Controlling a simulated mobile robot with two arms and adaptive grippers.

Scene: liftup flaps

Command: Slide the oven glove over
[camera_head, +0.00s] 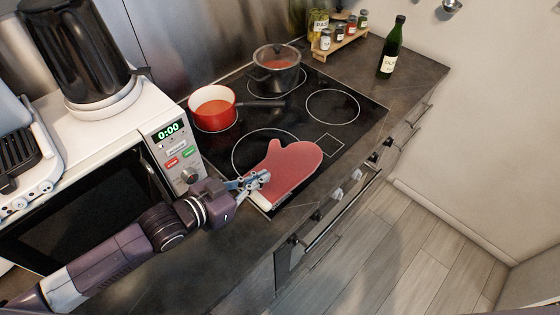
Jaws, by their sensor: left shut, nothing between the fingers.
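A red oven glove (287,167) lies flat on the front left part of the black glass stovetop (318,130), over part of the front left burner ring. Its pale cuff (258,193) points toward the lower left and its mitten end toward the upper right. My left gripper (264,178) is shut, with its fingertips at the glove's left edge near the cuff. Nothing shows between the fingers. I cannot tell whether the fingertips press on the glove or are just above it. My right gripper is not in this view.
A red saucepan (213,108) and a glass-lidded pot (277,70) stand at the back of the stovetop. A microwave (165,150) is left of my gripper. A green bottle (391,48) and a spice rack (340,38) stand farther right. The front right burner is clear.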

